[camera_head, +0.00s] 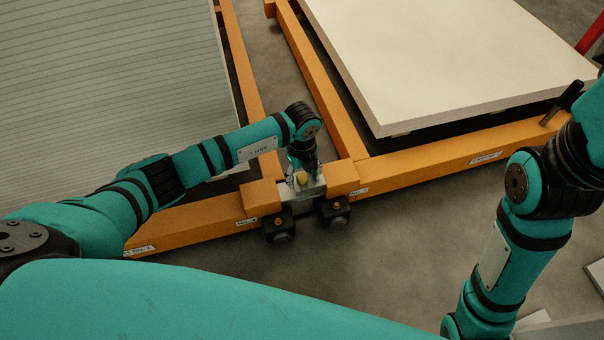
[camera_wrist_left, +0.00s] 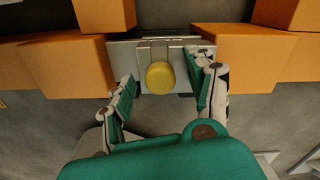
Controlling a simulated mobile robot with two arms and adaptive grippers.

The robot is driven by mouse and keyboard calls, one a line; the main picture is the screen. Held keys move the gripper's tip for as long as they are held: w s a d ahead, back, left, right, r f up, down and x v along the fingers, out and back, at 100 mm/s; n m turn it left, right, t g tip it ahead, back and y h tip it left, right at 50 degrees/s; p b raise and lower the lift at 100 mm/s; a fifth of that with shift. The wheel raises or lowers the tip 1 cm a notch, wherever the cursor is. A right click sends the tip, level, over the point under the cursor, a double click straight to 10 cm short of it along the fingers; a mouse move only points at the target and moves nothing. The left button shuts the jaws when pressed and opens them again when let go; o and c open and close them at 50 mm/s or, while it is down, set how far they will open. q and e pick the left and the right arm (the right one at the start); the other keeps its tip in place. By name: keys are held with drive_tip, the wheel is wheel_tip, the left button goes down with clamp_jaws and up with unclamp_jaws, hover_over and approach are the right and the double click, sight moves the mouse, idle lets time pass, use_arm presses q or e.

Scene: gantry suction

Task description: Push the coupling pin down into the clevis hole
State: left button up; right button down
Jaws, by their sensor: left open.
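The coupling pin shows as a round yellow head (camera_head: 301,177) at the joint between two orange frames. In the left wrist view the yellow head (camera_wrist_left: 160,77) sits at the front of a silver metal clevis (camera_wrist_left: 122,52). The pin's shaft and the hole are hidden, so I cannot tell how deep it sits. My left gripper (camera_wrist_left: 167,82) is open, with one finger on each side of the yellow head and a visible gap to each. In the head view my left gripper (camera_head: 303,163) is at the clevis, partly hidden by its wrist. My right gripper cannot be made out.
Orange frame beams (camera_head: 190,228) and (camera_head: 425,158) meet the clevis from both sides. Dark wheels (camera_head: 280,233) stand below the joint. A pale panel (camera_head: 440,50) lies behind right, a grey ribbed stack (camera_head: 100,80) behind left. The floor in front is clear.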

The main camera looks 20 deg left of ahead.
sight(302, 176)
use_arm(q)
wheel_tip(302, 176, up, 12)
idle(0.6)
